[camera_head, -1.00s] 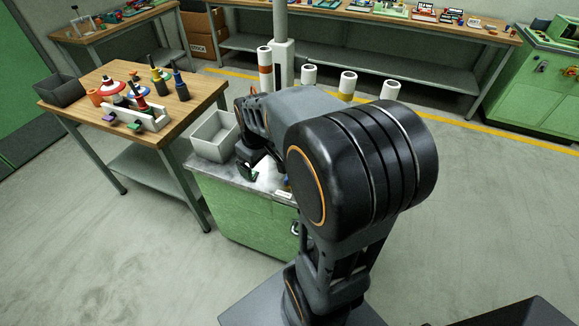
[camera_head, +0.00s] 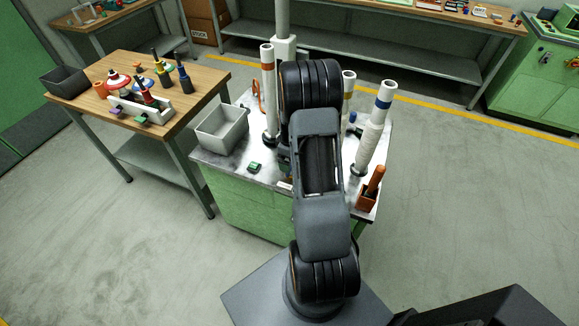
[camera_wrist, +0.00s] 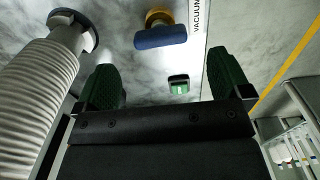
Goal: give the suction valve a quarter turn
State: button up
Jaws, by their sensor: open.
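The handle lies nearly level across the picture. I cannot tell for sure that this is the suction valve. My gripper (camera_wrist: 168,82), with green fingertips, is open and empty. The valve is beyond the fingertips, not between them. In the head view my arm hides the gripper; a small blue part (camera_head: 352,117) shows right of the arm.
A ribbed white hose (camera_wrist: 32,95) runs close on the left in the wrist view. In the head view, banded pipes (camera_head: 268,75) and (camera_head: 383,98) stand on the green cabinet's top, with a grey bin (camera_head: 222,130), a green block (camera_head: 255,168) and an orange holder (camera_head: 368,198).

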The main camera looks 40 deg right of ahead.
jog(key=shift+f+p, duration=0.4)
jog(key=shift+f, duration=2.6)
jog(key=c, duration=0.9)
jog(key=shift+c, duration=0.2)
